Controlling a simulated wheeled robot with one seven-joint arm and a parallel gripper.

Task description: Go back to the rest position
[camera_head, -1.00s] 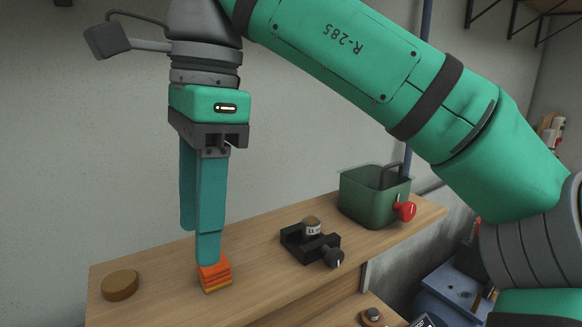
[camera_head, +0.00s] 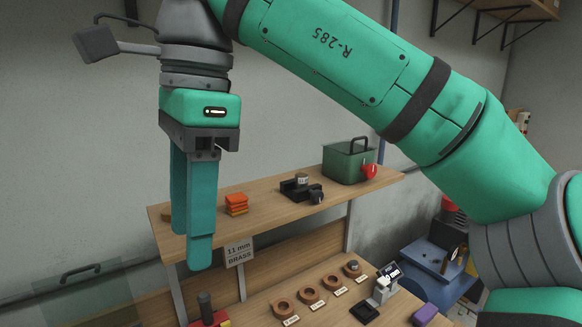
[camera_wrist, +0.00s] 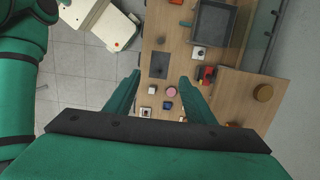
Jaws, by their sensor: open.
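My gripper (camera_head: 190,246) hangs fingers-down at the left in the head view, in front of the upper shelf's left end. It also shows in the wrist view (camera_wrist: 160,90), its two teal fingers spread with nothing between them. A stack of orange pieces (camera_head: 236,204) sits on the upper wooden shelf (camera_head: 268,204), to the right of the fingers and apart from them in the picture. A round tan disc (camera_head: 166,214) on the shelf is partly hidden behind the fingers.
The shelf also holds a black clamp fixture (camera_head: 301,189) and a green box (camera_head: 343,166) with a red knob. Below are an "11 mm BRASS" sign (camera_head: 239,252), several copper-coloured rings (camera_head: 308,294) and a purple block (camera_head: 424,314). A blue machine (camera_head: 431,266) stands right.

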